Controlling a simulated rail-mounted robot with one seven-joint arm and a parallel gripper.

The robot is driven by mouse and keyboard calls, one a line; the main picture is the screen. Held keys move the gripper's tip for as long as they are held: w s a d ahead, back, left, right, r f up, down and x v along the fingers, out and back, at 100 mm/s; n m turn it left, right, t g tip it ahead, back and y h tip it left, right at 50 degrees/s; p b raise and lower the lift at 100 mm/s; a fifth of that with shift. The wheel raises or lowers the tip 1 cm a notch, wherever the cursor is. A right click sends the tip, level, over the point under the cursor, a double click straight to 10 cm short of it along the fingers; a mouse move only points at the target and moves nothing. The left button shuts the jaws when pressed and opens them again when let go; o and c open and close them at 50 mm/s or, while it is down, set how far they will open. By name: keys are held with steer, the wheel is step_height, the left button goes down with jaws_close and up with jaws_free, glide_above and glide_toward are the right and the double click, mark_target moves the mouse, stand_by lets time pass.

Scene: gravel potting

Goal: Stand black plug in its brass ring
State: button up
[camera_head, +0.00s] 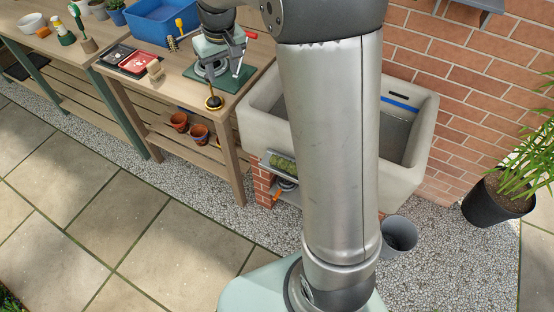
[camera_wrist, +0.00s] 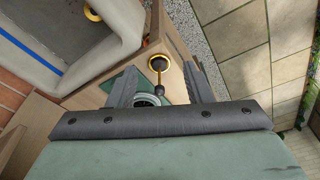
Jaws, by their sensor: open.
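The brass ring (camera_wrist: 151,58) lies near the front corner of the wooden bench, also in the head view (camera_head: 208,106). The black plug (camera_wrist: 159,64) shows inside the ring, its thin stem and dark knob reaching toward me. In the head view the plug (camera_head: 213,101) looks about upright; whether it is fully seated I cannot tell. My gripper (camera_wrist: 160,75) is open, with one finger on each side of the stem and knob. No clear contact shows.
A green plate (camera_head: 236,82) with a grey fixture lies on the bench close behind the ring. A stone sink (camera_head: 257,122) stands to the right. A blue bin (camera_head: 150,30), a red tray (camera_head: 137,61) and a brush block (camera_head: 155,70) are to the left.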

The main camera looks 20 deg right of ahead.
steer(key=s+d+f+m, duration=0.1)
steer(key=s+f, duration=0.1)
steer(key=s, duration=1.3)
steer(key=s+d+f+m+g, duration=0.1)
steer(key=s, duration=1.4)
steer(key=shift+s+f+g, duration=0.3)
steer(key=shift+s+f, duration=0.1)
steer(key=shift+d, duration=0.15)
